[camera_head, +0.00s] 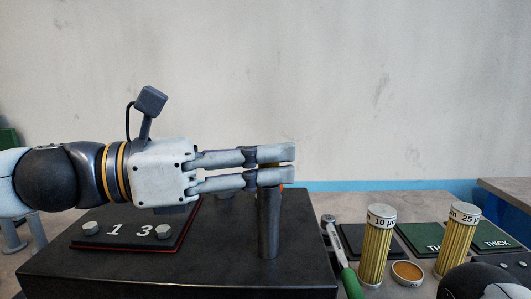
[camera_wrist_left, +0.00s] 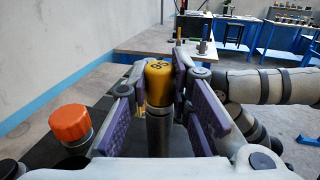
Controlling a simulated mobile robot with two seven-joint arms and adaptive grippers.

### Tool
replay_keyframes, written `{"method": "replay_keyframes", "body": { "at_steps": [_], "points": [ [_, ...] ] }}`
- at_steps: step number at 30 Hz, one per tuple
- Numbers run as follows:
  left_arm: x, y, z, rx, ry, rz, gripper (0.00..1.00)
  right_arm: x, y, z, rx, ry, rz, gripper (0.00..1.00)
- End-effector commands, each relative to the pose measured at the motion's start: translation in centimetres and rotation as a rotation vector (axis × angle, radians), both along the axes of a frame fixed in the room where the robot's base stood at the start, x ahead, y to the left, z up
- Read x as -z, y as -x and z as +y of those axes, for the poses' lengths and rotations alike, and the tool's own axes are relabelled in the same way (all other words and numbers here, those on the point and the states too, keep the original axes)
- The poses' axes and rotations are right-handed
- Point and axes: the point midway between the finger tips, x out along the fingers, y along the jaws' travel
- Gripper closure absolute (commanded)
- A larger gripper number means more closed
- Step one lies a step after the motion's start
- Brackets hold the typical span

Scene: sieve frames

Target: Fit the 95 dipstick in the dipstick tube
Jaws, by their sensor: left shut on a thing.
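My left gripper (camera_head: 288,165) comes in level from the left, and its fingers are shut on the 95 dipstick. The dipstick's yellow cap, marked 95 (camera_wrist_left: 158,83), stands upright between the purple finger pads in the left wrist view. Only a sliver of yellow shows between the fingers in the head view. The grey dipstick tube (camera_head: 268,228) stands upright on the dark block, directly under the fingertips. It also shows just below the cap in the left wrist view (camera_wrist_left: 159,135). The fingers hide the tube's mouth, so I cannot tell whether the cap touches it. My right gripper is not in view.
An orange cap (camera_wrist_left: 70,122) stands beside the tube. To the right are a green-handled tool (camera_head: 349,280), two yellow filter cylinders (camera_head: 375,250) (camera_head: 456,243) and green mats (camera_head: 415,236).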

Motion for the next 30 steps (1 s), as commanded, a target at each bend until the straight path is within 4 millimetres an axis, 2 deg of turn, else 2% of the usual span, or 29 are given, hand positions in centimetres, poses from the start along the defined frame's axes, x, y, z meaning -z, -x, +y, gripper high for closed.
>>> {"method": "replay_keyframes", "body": {
  "at_steps": [10,11,14,26,30],
  "points": [
    [0.5,0.0,0.0,0.000,0.000,0.002,1.00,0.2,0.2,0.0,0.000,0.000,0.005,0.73],
    [0.5,0.0,0.0,0.000,0.000,0.003,0.79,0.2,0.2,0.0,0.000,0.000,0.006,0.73],
    [0.5,0.0,0.0,0.000,0.000,0.002,0.58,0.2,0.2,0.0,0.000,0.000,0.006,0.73],
    [0.4,0.0,0.0,-0.001,0.000,0.001,0.58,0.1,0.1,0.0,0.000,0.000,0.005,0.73],
    [0.3,0.3,1.6,-0.005,-0.001,-0.003,0.58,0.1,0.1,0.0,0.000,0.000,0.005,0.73]
  ]
}}
